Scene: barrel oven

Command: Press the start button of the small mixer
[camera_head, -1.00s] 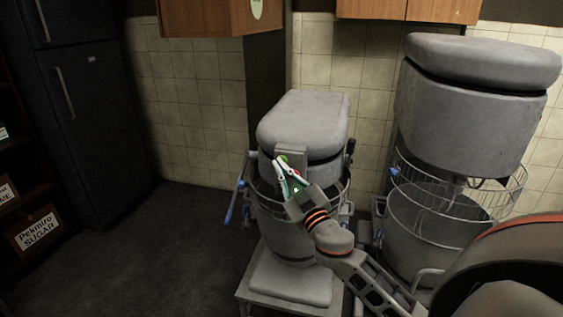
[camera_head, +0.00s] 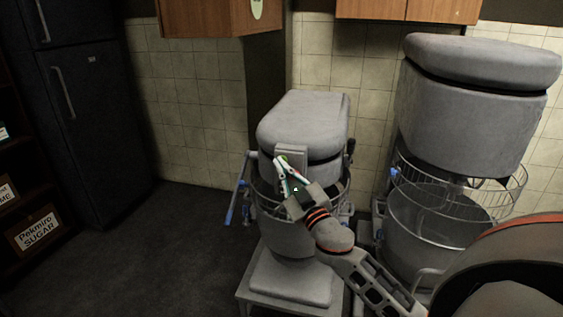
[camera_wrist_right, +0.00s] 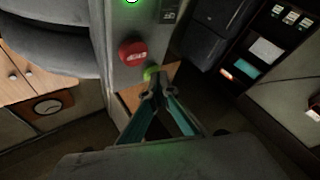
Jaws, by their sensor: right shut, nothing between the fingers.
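The small mixer (camera_head: 303,127) is grey with a rounded top and stands in the middle of the head view. Its narrow control panel (camera_head: 291,152) is on the front of its head. My right gripper (camera_head: 279,163) reaches up to the panel from the lower right, shut and empty. My left gripper is out of view.
A larger grey mixer (camera_head: 470,105) with a wire guard (camera_head: 500,198) stands to the right.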

